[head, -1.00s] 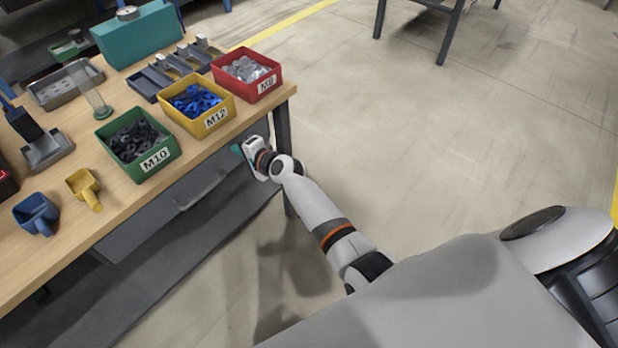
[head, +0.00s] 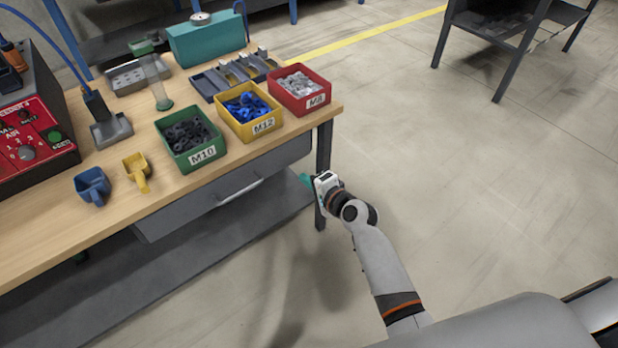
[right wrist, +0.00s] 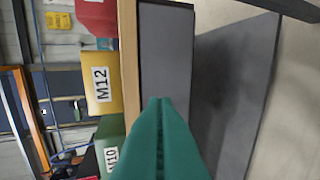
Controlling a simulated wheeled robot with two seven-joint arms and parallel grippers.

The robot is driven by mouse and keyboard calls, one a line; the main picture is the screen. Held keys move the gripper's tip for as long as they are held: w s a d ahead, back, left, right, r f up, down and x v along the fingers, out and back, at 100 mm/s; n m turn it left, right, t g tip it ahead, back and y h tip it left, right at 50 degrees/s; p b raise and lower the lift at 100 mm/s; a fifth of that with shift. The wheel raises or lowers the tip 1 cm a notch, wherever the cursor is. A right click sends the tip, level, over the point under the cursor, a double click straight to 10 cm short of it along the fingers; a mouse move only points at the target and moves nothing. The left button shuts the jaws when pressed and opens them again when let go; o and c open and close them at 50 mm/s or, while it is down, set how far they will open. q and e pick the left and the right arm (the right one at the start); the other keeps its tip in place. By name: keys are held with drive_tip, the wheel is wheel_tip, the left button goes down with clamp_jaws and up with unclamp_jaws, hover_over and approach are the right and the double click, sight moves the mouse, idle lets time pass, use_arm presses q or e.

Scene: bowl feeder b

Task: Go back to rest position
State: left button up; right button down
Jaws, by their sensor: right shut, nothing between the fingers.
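My right gripper (head: 307,181) is in front of the workbench's right front corner, below the tabletop and clear of it. In the right wrist view its green fingers (right wrist: 160,140) are closed together with nothing between them. They point toward the bench's grey drawer front (right wrist: 166,50). My left gripper is not in view.
On the workbench (head: 120,226) stand a green M10 bin (head: 203,155), a yellow M12 bin (head: 264,125) and a red M8 bin (head: 316,100). A blue scoop (head: 92,186) and a yellow scoop (head: 137,171) lie left. A red control box (head: 35,140) is far left. The floor (head: 470,190) right is clear.

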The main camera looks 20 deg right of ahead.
drive_tip(key=shift+s+d, duration=0.1)
drive_tip(key=shift+s, duration=0.2)
drive_tip(key=s+d+f+n+g+h+p, duration=0.1)
drive_tip(key=s+f+n+g, duration=0.2)
drive_tip(key=s+f, duration=0.7)
drive_tip(key=s+d+f+n+g+h+p, duration=0.1)
drive_tip(key=s+f+n+g+h, duration=0.15)
drive_tip(key=s+f, duration=0.8)
drive_tip(key=s+d+f+n+g, duration=0.1)
drive_tip(key=s+f+n+g, duration=0.1)
drive_tip(key=s+f, duration=0.3)
drive_tip(key=s+d+f+n+g+h+p, duration=0.1)
drive_tip(key=s+f+n, duration=0.4)
drive_tip(key=s, duration=0.9)
drive_tip(key=s+d+f+n+g+p, duration=0.1)
drive_tip(key=s+f+n+g, duration=0.3)
drive_tip(key=s, duration=0.6)
wheel_tip(320, 180, down, 2)
drive_tip(key=shift+d+f, duration=0.25)
drive_tip(key=shift+d, duration=0.65)
drive_tip(key=shift+h, duration=0.25)
